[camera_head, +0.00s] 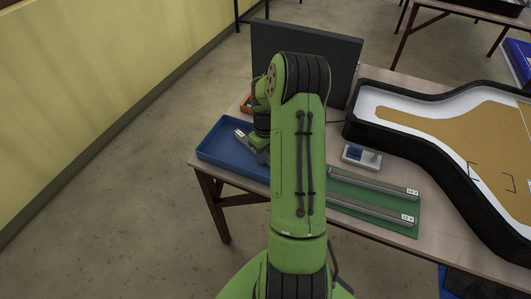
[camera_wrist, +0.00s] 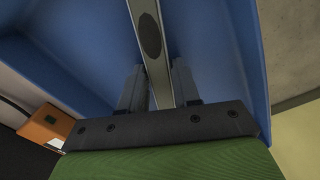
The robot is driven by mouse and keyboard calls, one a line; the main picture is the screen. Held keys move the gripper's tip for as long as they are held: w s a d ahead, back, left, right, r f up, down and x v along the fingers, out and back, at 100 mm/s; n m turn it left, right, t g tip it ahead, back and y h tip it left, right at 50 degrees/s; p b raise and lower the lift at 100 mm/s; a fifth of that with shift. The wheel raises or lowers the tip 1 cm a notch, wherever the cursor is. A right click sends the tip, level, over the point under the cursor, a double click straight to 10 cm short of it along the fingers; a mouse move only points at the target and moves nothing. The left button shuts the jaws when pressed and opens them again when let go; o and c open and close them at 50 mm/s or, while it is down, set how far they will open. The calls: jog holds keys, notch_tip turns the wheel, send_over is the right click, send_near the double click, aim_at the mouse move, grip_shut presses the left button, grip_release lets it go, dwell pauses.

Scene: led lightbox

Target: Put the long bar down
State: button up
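The long bar (camera_wrist: 152,45) is a pale metal strip with a dark oval on its face. It runs between the two fingers of my gripper (camera_wrist: 160,88), which sit close against its sides; I take the gripper as shut on it. In the head view the labelled end of a bar (camera_head: 241,134) shows over the blue tray (camera_head: 212,148), left of my arm. The blue tray (camera_wrist: 225,45) lies behind the bar in the wrist view. Whether the bar touches the tray floor is unclear. My arm hides the gripper's fingertips in the head view.
Two labelled bars (camera_head: 372,181) (camera_head: 375,208) lie on a green mat (camera_head: 408,229). A small grey device (camera_head: 361,156) sits above the mat. A black-edged lightbox tray (camera_head: 400,146) fills the right. A dark panel (camera_head: 338,60) stands behind. An orange item (camera_wrist: 45,126) is beside the tray.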

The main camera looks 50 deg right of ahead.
jog(key=shift+o, duration=1.4)
notch_tip(320, 180, up, 12)
jog(key=p, duration=0.3)
jog(key=a+r+h, duration=0.1)
jog(key=a+r, duration=0.7)
jog(key=s+a+r+t, duration=0.2)
jog(key=s+a+r, duration=0.3)
jog(key=a, duration=0.4)
jog(key=s+a+r+t+y, duration=0.1)
jog(key=s+a+r+t, duration=0.1)
jog(key=s+a, duration=0.8)
jog(key=shift+s+r+n+t, duration=0.3)
jog(key=shift+s+r+t, duration=0.15)
jog(key=shift+t, duration=0.35)
